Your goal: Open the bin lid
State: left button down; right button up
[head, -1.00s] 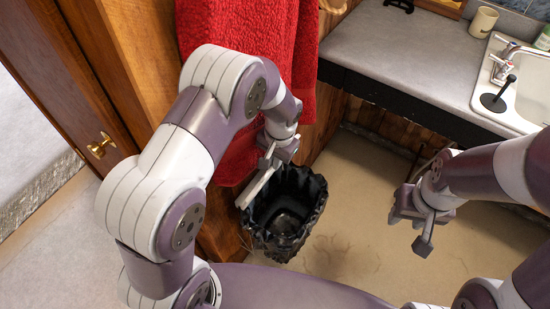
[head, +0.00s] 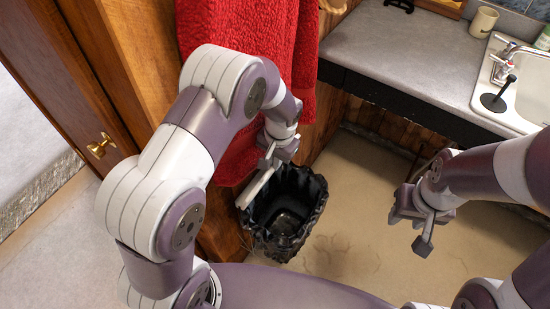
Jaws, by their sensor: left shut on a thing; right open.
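The bin (head: 290,213) is lined with a black bag and stands on the floor beside the wooden cabinet. Its mouth is uncovered and I see into its dark inside. The bin lid (head: 254,189) shows as a thin light edge, raised at the bin's left side, tilted up toward my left gripper. My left gripper (head: 268,168) is at the lid's upper end, shut on it; the contact is small and partly hidden by the gripper. My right gripper (head: 412,232) is open and empty, above the floor to the right of the bin, apart from it.
A red towel (head: 245,60) hangs behind my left arm. A grey counter (head: 400,50) with a sink (head: 520,95) and a beige mug (head: 483,21) is at upper right. A wooden door with a brass knob (head: 101,146) is at left. Floor (head: 350,200) between bin and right gripper is clear.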

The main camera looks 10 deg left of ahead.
dwell(0.4)
pick_arm(q)
jog(key=s+d+f+b, duration=0.1)
jog(key=s+d+f, duration=0.1)
jog(key=d, duration=0.4)
jog(key=shift+f+b, duration=0.35)
jog(key=shift+f, duration=0.15)
jog(key=c, duration=1.2)
grip_release()
jog(key=shift+s+d, duration=0.1)
jog(key=shift+s, duration=0.05)
jog(key=r, duration=0.4)
jog(key=d+r, duration=0.1)
jog(key=r, duration=0.7)
jog(key=shift+s+d+r+b, duration=0.15)
jog(key=shift+s+r+b, duration=0.05)
jog(key=shift+r+b, duration=0.15)
